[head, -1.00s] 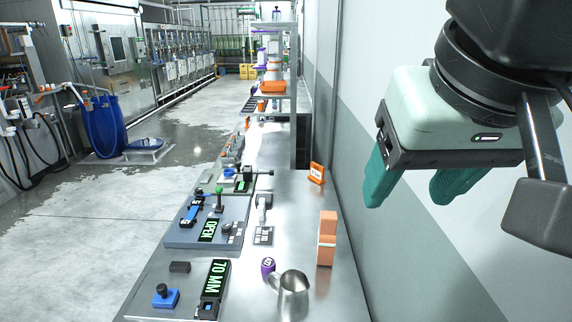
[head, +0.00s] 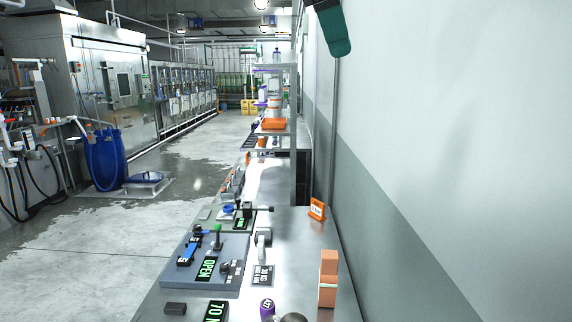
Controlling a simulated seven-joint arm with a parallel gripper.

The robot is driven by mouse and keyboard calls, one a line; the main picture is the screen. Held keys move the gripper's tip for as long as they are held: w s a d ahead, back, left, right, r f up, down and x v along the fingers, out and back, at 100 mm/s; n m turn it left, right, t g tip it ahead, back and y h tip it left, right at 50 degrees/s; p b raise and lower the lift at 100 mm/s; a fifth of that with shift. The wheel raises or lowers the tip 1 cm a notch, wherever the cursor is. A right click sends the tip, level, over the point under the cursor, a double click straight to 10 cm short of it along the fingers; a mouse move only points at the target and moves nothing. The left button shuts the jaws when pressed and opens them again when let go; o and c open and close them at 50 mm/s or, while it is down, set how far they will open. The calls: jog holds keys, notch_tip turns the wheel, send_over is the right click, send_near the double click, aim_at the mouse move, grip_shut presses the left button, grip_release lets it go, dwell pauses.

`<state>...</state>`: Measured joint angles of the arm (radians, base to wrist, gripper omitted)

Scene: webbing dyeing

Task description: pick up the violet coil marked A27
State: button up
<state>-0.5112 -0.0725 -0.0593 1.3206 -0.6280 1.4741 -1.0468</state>
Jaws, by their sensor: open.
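A small violet coil (head: 266,307) with a white mark on top stands on the steel bench (head: 287,230), near the bottom edge of the head view. Its mark is too small to read. More violet items (head: 262,93) show on the far shelf, too small to tell apart.
A metal pitcher (head: 292,318) is cut off just right of the coil. Orange blocks (head: 328,278) stand further right. A grey panel (head: 232,272) with an OPEN display lies left, a small orange sign (head: 317,209) behind. The wall (head: 420,200) bounds the bench's right side.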

jog(key=w+a+n+t+h, duration=0.15)
jog(key=w+a+n, duration=0.25)
jog(key=a+n, duration=0.4)
jog(key=w+a+n+t, duration=0.3)
jog(key=w+a+n, duration=0.25)
jog(key=a, duration=0.45)
send_near(266, 305)
jog(key=shift+n+v, duration=0.25)
jog(key=shift+v, duration=0.6)
jog(key=shift+d+f, duration=0.15)
jog(key=shift+f, duration=0.15)
jog(key=x, duration=0.4)
jog(key=shift+w+d+f, duration=0.15)
jog(key=shift+w+d, duration=0.05)
jog(key=shift+w, duration=0.05)
jog(key=shift+r+x, duration=0.2)
jog(key=shift+x, duration=2.85)
jog(key=shift+w+a, duration=0.15)
jog(key=shift+c, duration=0.3)
jog(key=c, duration=0.7)
